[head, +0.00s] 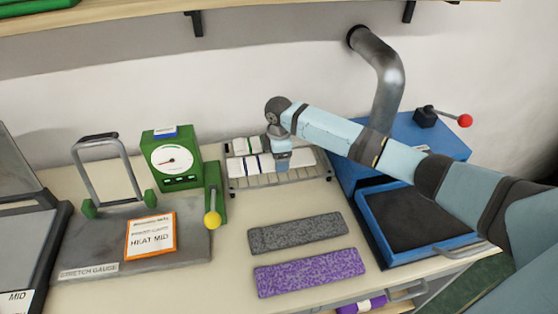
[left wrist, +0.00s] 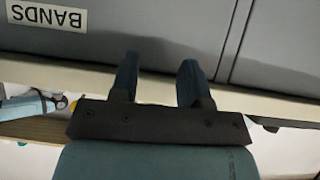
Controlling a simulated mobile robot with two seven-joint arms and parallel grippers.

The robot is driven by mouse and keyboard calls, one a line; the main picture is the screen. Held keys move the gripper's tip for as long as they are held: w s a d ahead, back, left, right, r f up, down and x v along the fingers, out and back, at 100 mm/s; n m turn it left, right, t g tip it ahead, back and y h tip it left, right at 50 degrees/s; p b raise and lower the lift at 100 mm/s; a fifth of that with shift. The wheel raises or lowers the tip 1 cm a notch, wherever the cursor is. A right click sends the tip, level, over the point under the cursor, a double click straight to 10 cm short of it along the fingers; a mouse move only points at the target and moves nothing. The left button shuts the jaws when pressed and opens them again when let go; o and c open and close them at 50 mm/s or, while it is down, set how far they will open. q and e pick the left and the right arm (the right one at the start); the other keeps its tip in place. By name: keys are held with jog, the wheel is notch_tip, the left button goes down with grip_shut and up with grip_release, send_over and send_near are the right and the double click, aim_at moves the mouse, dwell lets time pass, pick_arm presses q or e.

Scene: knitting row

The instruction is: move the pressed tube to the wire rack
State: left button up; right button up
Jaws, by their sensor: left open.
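The wire rack (head: 325,168) stands at the back of the table. White pieces with green and blue stripes (head: 245,163) lie on its left part, and a plain white piece (head: 304,159) shows at its right. I cannot tell which piece is the pressed tube. My right gripper (head: 282,163) points down over the middle of the rack, among these pieces. Its fingers are too small to read and whatever is between them is hidden. My left gripper (left wrist: 159,75) is open and empty in the left wrist view, below a grey front labelled BANDS (left wrist: 45,15).
A grey knit strip (head: 298,232) and a purple one (head: 310,272) lie flat in front of the rack. A blue press (head: 405,250) with a dark bed stands right.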

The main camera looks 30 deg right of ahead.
jog(key=shift+f, duration=0.85)
jog(key=o, duration=0.9)
jog(key=shift+r, duration=0.15)
notch_tip(320, 180, up, 12)
